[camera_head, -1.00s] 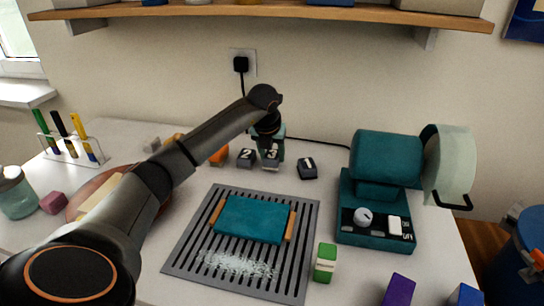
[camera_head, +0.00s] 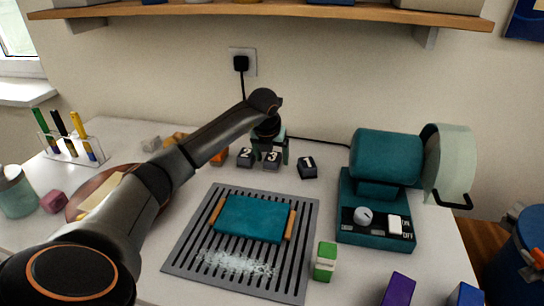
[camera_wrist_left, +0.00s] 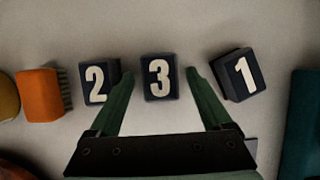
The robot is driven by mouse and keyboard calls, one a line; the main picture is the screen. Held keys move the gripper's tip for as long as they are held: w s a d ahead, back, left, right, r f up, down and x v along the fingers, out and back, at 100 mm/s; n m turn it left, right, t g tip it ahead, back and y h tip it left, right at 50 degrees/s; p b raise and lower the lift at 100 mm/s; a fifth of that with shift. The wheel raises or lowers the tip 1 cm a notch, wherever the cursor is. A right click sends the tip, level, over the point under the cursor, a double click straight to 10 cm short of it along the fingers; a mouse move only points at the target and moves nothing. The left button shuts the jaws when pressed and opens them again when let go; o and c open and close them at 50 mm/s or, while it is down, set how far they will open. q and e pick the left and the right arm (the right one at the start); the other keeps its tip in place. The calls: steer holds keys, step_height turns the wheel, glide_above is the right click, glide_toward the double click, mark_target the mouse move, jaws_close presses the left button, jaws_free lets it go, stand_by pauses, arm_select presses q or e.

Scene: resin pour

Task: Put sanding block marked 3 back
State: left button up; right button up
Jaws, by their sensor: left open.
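The sanding block marked 3 (camera_head: 272,160) is a dark block with a white numeral, standing on the table near the wall between the blocks marked 2 (camera_head: 245,158) and 1 (camera_head: 307,168). In the left wrist view block 3 (camera_wrist_left: 159,78) lies between and just beyond the fingertips of my left gripper (camera_wrist_left: 190,82), with a gap on both sides. My left gripper (camera_head: 271,150) is open above and behind the block in the head view. Block 2 (camera_wrist_left: 97,82) is close beside the left finger; block 1 (camera_wrist_left: 240,73) sits slightly turned at right. My right gripper is not seen.
An orange brush (camera_wrist_left: 41,94) lies left of block 2. A teal machine (camera_head: 378,190) stands at right. A slotted grey mat (camera_head: 180,258) with a teal piece (camera_head: 252,218) lies in front. A shelf (camera_head: 270,12) hangs above.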

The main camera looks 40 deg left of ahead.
arm_select(q)
steer(key=v, duration=1.2)
steer(key=shift+s, duration=0.1)
